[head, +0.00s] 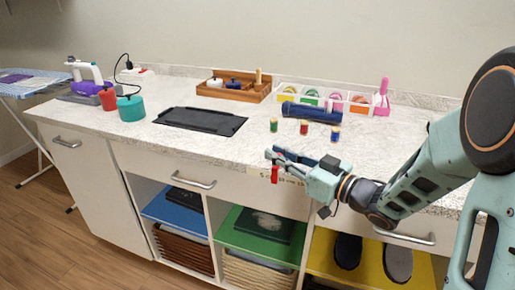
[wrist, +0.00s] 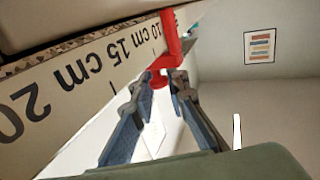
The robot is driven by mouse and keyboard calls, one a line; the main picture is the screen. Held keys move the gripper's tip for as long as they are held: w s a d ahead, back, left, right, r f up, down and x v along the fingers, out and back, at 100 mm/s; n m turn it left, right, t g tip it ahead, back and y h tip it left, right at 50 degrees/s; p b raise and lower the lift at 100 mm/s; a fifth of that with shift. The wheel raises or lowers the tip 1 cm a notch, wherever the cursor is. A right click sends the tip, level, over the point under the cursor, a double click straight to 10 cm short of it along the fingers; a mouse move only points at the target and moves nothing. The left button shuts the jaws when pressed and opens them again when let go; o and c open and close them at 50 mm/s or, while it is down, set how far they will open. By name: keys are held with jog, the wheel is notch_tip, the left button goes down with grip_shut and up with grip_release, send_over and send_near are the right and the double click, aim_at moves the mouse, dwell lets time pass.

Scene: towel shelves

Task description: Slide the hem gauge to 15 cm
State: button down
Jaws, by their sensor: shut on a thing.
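The hem gauge is a pale strip (head: 291,182) along the counter's front edge, with dark numbers. In the wrist view the strip (wrist: 75,75) reads 10, 15 cm and 20, seen upside down. Its red slider (head: 275,175) also shows in the wrist view (wrist: 172,38), beside the number 10 and away from the 15. My gripper (head: 272,156) reaches the counter edge from the right. In the wrist view its blue-grey fingers (wrist: 162,80) are closed on the red slider's knob. The slider covers part of the scale near the 10.
A black tray (head: 201,121) is to the left. A drawer handle (head: 187,181) juts out below the counter. Open cubbies with coloured shelves (head: 258,238) lie beneath.

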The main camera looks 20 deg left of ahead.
jog(key=d, duration=0.5)
jog(key=d+p, duration=0.1)
jog(key=d, duration=0.2)
jog(key=shift+s+d, duration=0.1)
jog(key=shift+s, duration=0.2)
jog(key=c, duration=1.9)
grip_release()
jog(key=shift+c, duration=0.2)
jog(key=v, duration=1.2)
